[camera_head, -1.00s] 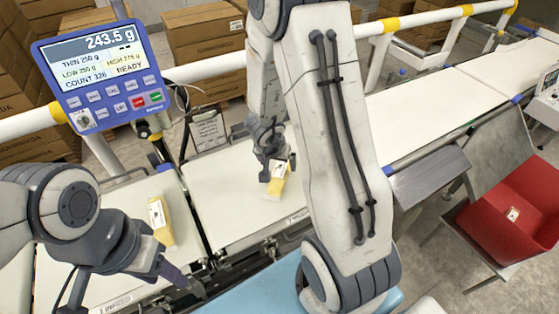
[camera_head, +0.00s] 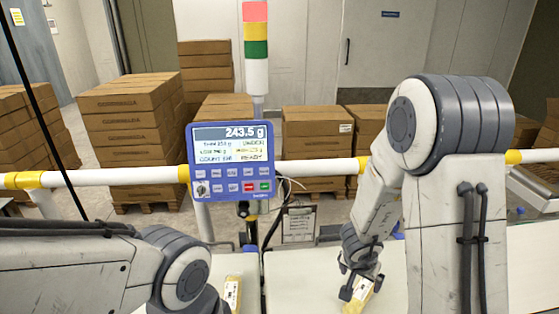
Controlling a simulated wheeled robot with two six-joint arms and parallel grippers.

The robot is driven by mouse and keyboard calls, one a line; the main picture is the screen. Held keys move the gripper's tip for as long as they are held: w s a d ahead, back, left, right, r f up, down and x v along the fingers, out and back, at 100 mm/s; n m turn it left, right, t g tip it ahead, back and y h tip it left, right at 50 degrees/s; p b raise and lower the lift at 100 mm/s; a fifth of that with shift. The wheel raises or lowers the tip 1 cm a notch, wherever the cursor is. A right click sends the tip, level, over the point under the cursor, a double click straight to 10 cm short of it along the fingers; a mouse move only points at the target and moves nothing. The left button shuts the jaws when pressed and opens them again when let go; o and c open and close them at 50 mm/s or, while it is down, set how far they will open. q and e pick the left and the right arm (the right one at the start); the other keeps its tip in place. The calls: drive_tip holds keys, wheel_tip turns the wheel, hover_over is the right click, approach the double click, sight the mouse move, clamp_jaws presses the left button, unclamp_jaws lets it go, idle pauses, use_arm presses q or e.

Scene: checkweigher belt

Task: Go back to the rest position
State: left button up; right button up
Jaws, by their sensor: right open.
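My right gripper (camera_head: 360,281) is at the right of the middle, pointing down at a yellow pack with a white label (camera_head: 358,296) on the belt. Its jaws are open beside the pack; I cannot tell whether they touch it. My left arm comes in at the lower left, and its gripper is outside the picture. A second yellow pack (camera_head: 233,292) lies on the belt to the left, partly cut off by the lower edge. The blue weigher display (camera_head: 231,163) reads 243.5 g.
The white belt (camera_head: 300,285) runs along the bottom. A white and yellow rail (camera_head: 110,176) crosses behind it. A signal tower (camera_head: 256,50) stands behind the display. Stacked cartons (camera_head: 130,130) fill the back. A red bin is out of view now.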

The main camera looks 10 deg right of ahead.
drive_tip(key=a+r+n+t+y, duration=0.1)
drive_tip(key=a+r+n+y, duration=0.4)
drive_tip(key=a, duration=0.4)
drive_tip(key=s+a+r+n+g, duration=0.2)
drive_tip(key=s+a+r+n, duration=0.2)
drive_tip(key=s, duration=0.6)
drive_tip(key=s+a+r+n+g, duration=0.2)
drive_tip(key=s+a+r+n, duration=0.2)
drive_tip(key=s+a+n, duration=0.3)
drive_tip(key=s+a, duration=0.2)
drive_tip(key=s, duration=0.1)
drive_tip(key=shift+a+n+h+b, duration=0.3)
drive_tip(key=shift+b, duration=0.05)
